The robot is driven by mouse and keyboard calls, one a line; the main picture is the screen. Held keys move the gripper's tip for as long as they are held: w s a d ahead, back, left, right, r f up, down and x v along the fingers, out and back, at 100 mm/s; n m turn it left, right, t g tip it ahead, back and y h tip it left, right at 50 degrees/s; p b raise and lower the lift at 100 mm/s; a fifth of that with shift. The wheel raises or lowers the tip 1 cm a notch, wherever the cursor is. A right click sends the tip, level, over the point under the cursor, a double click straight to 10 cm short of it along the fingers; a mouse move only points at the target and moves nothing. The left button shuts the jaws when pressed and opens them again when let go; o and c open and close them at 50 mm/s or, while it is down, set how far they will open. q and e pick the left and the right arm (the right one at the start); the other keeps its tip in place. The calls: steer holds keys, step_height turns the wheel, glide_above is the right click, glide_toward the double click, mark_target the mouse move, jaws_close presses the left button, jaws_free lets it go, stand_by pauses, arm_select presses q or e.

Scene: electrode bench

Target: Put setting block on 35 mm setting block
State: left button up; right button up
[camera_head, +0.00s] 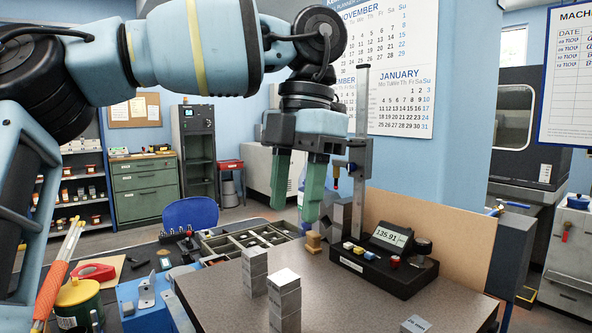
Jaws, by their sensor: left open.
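My left gripper (296,208) is open and empty, its two green fingers pointing down above the back of the granite plate (368,297). Bright steel setting blocks stand on the plate in front of it and lower. One steel stack (254,272) is at the left. A second, taller steel stack (285,302) is nearer me, just to its right. A separate small steel block (415,324) with a marking lies at the front right, cut off by the picture's edge. I cannot read which block is the 35 mm one. My right gripper is not in view.
A height gauge column (361,150) rises right beside my left gripper. A black display unit (385,262) reading 135.91 stands at the plate's right back. A small brass block (313,243) sits at the back. A compartment tray (246,241) lies behind. The plate's middle right is clear.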

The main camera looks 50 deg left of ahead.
arm_select(q)
steer(key=shift+w+r, duration=0.2)
steer(key=shift+r, duration=1.2)
